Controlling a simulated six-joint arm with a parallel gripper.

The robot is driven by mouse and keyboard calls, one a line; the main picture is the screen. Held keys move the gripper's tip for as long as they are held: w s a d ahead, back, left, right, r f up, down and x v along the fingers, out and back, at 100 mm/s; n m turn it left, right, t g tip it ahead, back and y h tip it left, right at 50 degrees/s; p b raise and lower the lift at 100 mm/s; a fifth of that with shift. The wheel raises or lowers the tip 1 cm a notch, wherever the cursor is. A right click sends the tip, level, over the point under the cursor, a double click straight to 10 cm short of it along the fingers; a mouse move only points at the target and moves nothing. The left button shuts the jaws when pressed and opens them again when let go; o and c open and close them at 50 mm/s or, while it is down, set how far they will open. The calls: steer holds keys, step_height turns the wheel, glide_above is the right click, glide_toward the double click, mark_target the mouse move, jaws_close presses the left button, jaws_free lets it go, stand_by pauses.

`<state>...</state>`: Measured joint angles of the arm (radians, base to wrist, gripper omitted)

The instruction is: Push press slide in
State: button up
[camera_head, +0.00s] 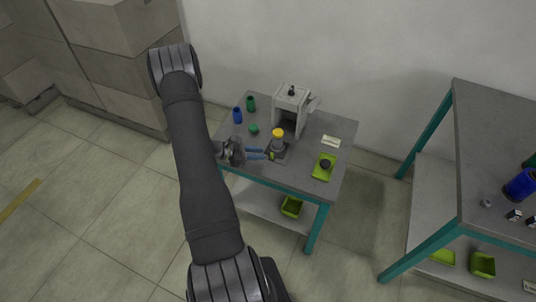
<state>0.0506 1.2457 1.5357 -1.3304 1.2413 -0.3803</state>
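The press (290,108) is a light grey frame with a dark knob on top, at the back of the small table. Its slide (277,154), a dark plate, sticks out in front of the press. A grey piece with a yellow top (278,134) stands on the slide, outside the press frame. A small yellow-green part (271,156) shows at the slide's front. My gripper (265,154) points right, its two blue fingers apart, with the tips close to the slide's left front. Whether they touch it is too small to tell.
On the table (300,178) are a blue cup (237,115), a green cup (251,103), a green piece (253,129), a yellow-green tray (323,168) with a dark round thing, and a pale card (331,142). A second table (492,160) stands at right.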

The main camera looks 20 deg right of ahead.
mark_target(268, 159)
steer(key=shift+x, duration=2.35)
jaws_close()
steer(key=shift+w, duration=0.1)
